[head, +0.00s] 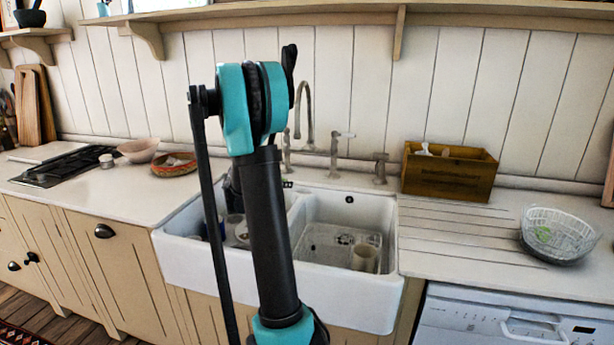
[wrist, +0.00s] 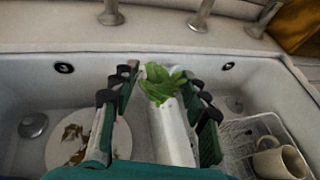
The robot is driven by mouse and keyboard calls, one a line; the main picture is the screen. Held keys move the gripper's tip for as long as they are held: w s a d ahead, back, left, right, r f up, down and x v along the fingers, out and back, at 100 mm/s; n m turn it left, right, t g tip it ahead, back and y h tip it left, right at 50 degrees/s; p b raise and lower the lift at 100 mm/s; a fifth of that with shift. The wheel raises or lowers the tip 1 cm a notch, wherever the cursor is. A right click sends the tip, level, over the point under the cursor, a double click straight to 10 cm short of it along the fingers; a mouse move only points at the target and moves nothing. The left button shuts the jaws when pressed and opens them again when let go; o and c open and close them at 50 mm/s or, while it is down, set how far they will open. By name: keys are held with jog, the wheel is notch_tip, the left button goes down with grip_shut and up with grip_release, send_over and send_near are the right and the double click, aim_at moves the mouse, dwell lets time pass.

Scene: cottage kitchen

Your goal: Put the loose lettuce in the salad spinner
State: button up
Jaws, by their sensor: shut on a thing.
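A leafy green piece of lettuce (wrist: 162,84) shows between the fingertips of my gripper (wrist: 158,98) in the wrist view. My gripper is shut on it, above the white divider (wrist: 172,135) between the two sink basins. In the head view my arm hides most of the gripper and the held lettuce. The salad spinner (head: 566,250), a clear ribbed basket in a dark bowl, stands on the counter at the far right. Some green shows inside it. It is well to the right of my gripper and out of the wrist view.
A soiled plate (wrist: 75,150) lies in the left basin. Taps (head: 336,155) rise behind the sink. A wooden box (head: 450,176) stands on the back of the grooved, otherwise clear drainboard (head: 455,235).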

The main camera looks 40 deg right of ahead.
jog(key=m+g, duration=0.1)
send_near(321, 178)
jog(key=shift+h, duration=0.4)
jog(key=w+d, duration=0.1)
jog(key=d, duration=0.1)
jog(key=d+r, duration=0.1)
jog(key=d, duration=0.1)
jog(key=w+d+r, duration=0.1)
jog(key=d, duration=0.2)
jog(key=shift+w+d, duration=0.1)
jog(key=shift+w, duration=0.2)
jog(key=shift+w+d+f, duration=0.1)
jog(key=shift+d+f, duration=0.15)
jog(key=shift+f, duration=0.6)
jog(key=shift+w+d+f, duration=0.1)
jog(key=shift+d+f, duration=0.1)
jog(key=shift+f, duration=0.7)
jog(key=shift+f, duration=0.1)
jog(key=o, duration=0.7)
